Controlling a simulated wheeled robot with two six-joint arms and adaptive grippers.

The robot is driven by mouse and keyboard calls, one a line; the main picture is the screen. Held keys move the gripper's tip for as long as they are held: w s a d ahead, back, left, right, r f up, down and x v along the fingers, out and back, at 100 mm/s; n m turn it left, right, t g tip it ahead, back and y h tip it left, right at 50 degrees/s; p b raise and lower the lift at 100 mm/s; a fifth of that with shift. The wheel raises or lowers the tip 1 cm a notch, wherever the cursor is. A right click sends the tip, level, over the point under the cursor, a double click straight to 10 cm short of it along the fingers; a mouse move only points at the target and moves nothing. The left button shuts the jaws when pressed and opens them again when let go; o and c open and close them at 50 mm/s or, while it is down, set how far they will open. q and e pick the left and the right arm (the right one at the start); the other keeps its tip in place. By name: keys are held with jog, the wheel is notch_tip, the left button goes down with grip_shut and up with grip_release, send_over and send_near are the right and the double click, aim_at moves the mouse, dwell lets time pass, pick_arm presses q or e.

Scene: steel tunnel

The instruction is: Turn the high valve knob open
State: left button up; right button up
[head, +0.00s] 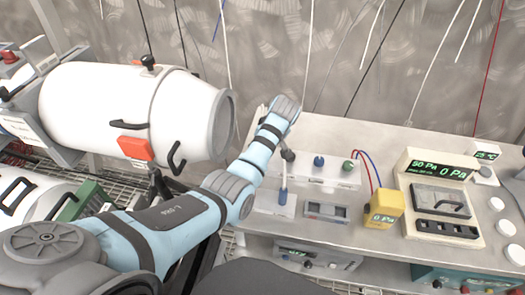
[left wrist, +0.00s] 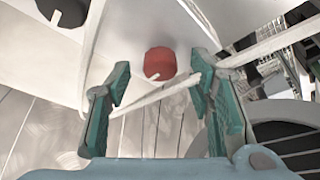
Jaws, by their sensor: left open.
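A red knob (left wrist: 160,63) on a pale panel shows in the left wrist view. My left gripper (left wrist: 157,82) is open, and the knob appears between its two teal fingertips with gaps on both sides. I cannot tell how far the fingertips are from it in depth. A dark knob (left wrist: 68,10) is at the upper left of that view. In the head view my left arm reaches over the bench and its wrist hides what is behind it. A blue knob (head: 319,162) and a green knob (head: 348,166) stand on a white panel (head: 333,181). My right gripper is not in view.
A large white tank (head: 125,105) lies at left, close to my arm. On the bench (head: 290,228) stand a yellow meter (head: 383,210) with red and blue cables and a larger gauge unit (head: 438,200). Thin cables hang along the grey wall and cross the wrist view.

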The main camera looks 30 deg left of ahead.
pick_arm(q)
jog(key=shift+a+f, duration=0.1)
jog(key=shift+f, duration=0.2)
